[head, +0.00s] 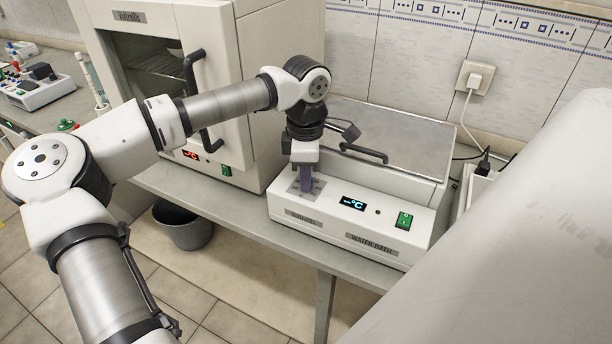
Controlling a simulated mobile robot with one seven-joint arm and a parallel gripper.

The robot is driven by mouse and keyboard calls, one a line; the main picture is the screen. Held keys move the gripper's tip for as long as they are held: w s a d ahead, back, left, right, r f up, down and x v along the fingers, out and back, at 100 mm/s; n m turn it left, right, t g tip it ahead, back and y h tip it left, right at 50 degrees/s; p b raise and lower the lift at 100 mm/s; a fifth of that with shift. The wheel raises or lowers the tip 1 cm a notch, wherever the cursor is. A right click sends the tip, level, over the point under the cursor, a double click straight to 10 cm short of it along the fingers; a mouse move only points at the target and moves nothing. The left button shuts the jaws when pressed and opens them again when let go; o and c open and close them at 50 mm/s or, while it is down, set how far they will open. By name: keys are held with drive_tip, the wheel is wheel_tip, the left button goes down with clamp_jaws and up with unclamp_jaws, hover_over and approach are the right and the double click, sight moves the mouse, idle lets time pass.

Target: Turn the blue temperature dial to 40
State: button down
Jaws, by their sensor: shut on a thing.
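The white water bath (386,222) stands on the bench with its front panel facing me. A grey dial plate (318,187) is at the left of its sloped panel. My gripper (305,188) points down over this plate, its purple fingers shut at the dial's place. The blue dial itself is hidden behind the fingers, and I cannot read its pointer or the scale. A blue-lit display (352,204) shows "°C", with digits I cannot make out. A green switch (404,221) is to its right.
A white oven (262,95) with a black door handle (190,80) stands left of the bath, close to my arm. The bath's metal lid (400,135) has a black handle (364,152) near my wrist. A grey bin (183,228) is under the bench.

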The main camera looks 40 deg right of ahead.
drive_tip(key=m+b, duration=0.1)
drive_tip(key=m, duration=0.3)
drive_tip(key=shift+m+b, duration=0.3)
drive_tip(key=shift+b, duration=0.05)
drive_tip(key=m+b, duration=0.1)
drive_tip(key=m, duration=0.3)
drive_tip(key=shift+d+m, duration=0.1)
drive_tip(key=shift+m, duration=0.2)
drive_tip(key=m, duration=0.4)
drive_tip(key=shift+r+m+b, duration=0.1)
drive_tip(key=shift+m+b, duration=0.2)
drive_tip(key=shift+m, duration=1.9)
drive_tip(key=c, duration=1.2)
unclamp_jaws()
drive_tip(key=shift+c, duration=0.2)
